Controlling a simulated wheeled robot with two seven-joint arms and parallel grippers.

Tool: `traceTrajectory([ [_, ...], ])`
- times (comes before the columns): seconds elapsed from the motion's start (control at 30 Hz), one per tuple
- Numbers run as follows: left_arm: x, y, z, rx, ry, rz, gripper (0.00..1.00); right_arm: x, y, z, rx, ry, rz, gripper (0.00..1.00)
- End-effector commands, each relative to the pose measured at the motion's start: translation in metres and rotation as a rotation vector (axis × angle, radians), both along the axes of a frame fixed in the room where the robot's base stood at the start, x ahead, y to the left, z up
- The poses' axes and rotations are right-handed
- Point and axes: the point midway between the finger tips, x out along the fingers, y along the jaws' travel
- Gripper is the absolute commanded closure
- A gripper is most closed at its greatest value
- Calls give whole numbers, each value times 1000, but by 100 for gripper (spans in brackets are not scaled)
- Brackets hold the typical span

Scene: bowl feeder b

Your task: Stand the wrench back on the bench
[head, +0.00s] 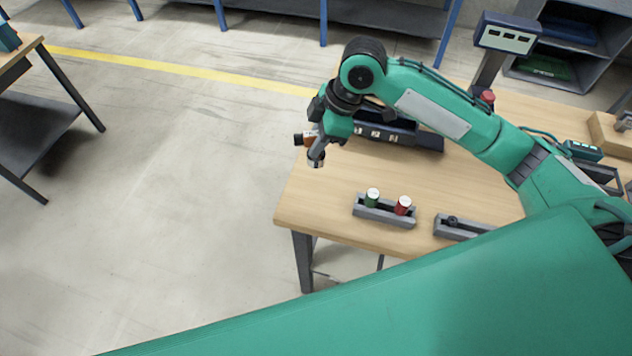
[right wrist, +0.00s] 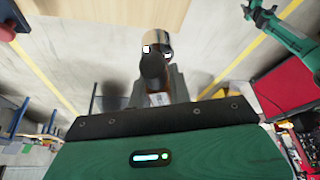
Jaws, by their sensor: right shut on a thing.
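My right gripper (head: 317,153) hangs over the far left edge of the wooden bench (head: 330,185), shut on a small dark and orange-brown thing, which I take to be the wrench (head: 304,140). It is clear of the bench top and sticks out to the left of the fingers. In the right wrist view the gripper (right wrist: 158,50) holds a rounded piece with a shiny brownish end (right wrist: 157,38) and a dark part nearer the camera. The rest of it is hidden, so its full shape cannot be told. My left gripper is not in view.
A dark block with pale labels (head: 425,142) stands behind the gripper. A grey tray (head: 390,217) holds a green and a red cylinder. Another grey tray (head: 460,231) sits right of it. A display post (head: 507,35) stands at the back. Bench space left of the trays is clear.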

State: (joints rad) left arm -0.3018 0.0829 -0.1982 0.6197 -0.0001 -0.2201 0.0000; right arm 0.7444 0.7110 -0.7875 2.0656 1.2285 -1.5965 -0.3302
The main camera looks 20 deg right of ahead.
Motion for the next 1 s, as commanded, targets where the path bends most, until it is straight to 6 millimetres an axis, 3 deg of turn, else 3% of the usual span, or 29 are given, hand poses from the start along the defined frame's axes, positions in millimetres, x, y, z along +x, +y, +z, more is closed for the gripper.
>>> traceTrajectory([
  [0.2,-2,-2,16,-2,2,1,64,-1,-1,-58,-1,5,-4,100],
  [0.4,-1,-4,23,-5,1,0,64,-1,0,-99,-1,0,-3,100],
  [0.67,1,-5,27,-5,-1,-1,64,0,0,-119,-1,0,-4,100],
  [0.9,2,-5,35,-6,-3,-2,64,-1,0,-152,0,0,-3,100],
  [1.0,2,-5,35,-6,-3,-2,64,0,0,-155,1,-3,-2,100],
])
